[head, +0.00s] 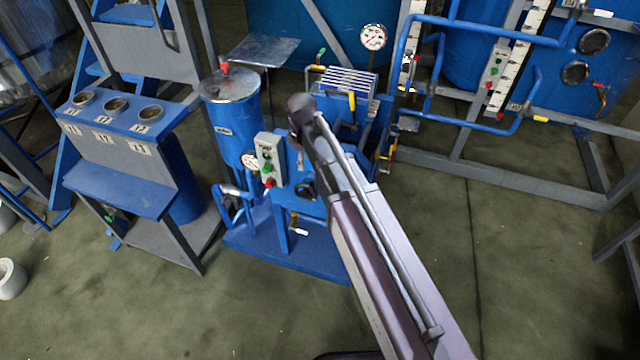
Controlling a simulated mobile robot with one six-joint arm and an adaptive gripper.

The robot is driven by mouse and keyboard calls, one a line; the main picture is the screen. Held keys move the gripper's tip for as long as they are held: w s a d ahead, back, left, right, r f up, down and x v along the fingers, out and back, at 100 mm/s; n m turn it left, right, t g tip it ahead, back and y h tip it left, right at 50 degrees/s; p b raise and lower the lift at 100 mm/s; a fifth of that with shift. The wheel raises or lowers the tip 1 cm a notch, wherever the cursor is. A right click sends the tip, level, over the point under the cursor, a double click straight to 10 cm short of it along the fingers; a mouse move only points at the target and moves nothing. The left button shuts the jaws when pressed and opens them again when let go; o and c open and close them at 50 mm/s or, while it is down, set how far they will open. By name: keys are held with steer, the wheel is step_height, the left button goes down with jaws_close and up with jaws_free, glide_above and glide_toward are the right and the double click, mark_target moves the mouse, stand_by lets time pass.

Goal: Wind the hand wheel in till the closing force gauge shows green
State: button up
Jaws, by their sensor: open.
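A blue press (362,105) with a stack of pale plates (345,82) stands in the middle, partly behind my arm. A large round white dial (373,37) with red marks stands behind the plates. A smaller white dial (251,160) sits beside the grey control box (270,158). I cannot tell which is the closing force gauge, and neither reading is legible. I cannot make out the hand wheel for certain. A dark round part (305,190) shows beside my arm, too small to identify. My arm reaches over the press's near side and hides much of it. My gripper cannot be seen.
A blue tank (230,110) with a metal lid stands left of the press. Blue pipework (480,120) and a grey frame fill the right. The floor (540,270) at the lower right is clear.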

mark_target(306, 200)
steer(key=shift+f+b, duration=0.5)
steer(key=shift+f, duration=0.2)
steer(key=shift+f, duration=0.15)
step_height(306, 200, down, 13)
steer(key=b, duration=1.3)
steer(key=shift+f+b, duration=0.2)
steer(key=shift+b, duration=0.2)
jaws_close()
